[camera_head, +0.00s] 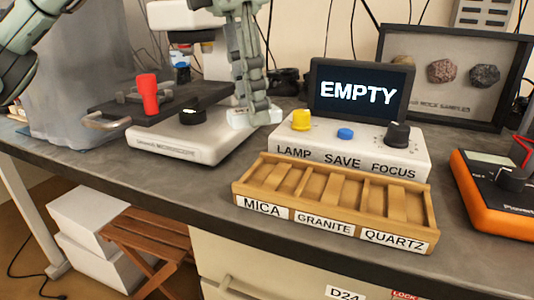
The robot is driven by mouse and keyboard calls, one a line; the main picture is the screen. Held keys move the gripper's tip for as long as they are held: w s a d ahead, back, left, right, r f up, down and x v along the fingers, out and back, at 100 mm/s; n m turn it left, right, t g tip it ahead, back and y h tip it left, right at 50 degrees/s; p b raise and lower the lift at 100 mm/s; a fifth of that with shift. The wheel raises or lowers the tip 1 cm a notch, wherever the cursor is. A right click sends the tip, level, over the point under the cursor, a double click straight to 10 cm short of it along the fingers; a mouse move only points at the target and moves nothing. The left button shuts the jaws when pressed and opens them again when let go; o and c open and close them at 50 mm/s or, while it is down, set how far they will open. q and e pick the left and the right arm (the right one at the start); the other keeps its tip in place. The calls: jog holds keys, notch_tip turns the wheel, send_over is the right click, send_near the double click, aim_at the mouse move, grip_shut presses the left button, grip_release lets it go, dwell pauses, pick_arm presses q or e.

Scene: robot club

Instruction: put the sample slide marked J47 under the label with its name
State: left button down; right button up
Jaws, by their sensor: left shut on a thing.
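My left gripper (257,108) hangs down behind the wooden rack, between the microscope and the control box. It is shut on a small white piece (239,118); the fingers partly cover it and I cannot read a mark on it. The wooden rack (434,217) lies at the bench front. Its front labels are MICA (262,207), GRANITE (324,224) and QUARTZ (393,238). No J47 mark is legible. My right gripper is not in view.
A microscope (180,143) with a red knob (148,94) stands left. The control box (348,161) has LAMP, SAVE and FOCUS controls; its screen (359,91) reads EMPTY. An orange meter (486,205) lies right. A framed rock display (509,70) stands behind.

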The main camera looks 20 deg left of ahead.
aim_at(238, 112)
pick_arm(q)
notch_tip(238, 112, down, 3)
jog(key=shift+s+r, duration=0.1)
jog(key=shift+f, duration=2.1)
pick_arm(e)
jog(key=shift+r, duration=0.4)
pick_arm(q)
jog(key=shift+f, duration=0.1)
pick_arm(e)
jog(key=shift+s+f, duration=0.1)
pick_arm(q)
jog(key=c, duration=1.3)
grip_release()
jog(key=shift+o, duration=0.2)
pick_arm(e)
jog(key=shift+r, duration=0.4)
pick_arm(q)
jog(key=shift+r, duration=0.2)
jog(key=r, duration=0.7)
jog(key=s+a+r+p, duration=0.1)
jog(key=r, duration=0.2)
jog(key=shift+a+r, duration=0.1)
jog(key=shift+r, duration=0.75)
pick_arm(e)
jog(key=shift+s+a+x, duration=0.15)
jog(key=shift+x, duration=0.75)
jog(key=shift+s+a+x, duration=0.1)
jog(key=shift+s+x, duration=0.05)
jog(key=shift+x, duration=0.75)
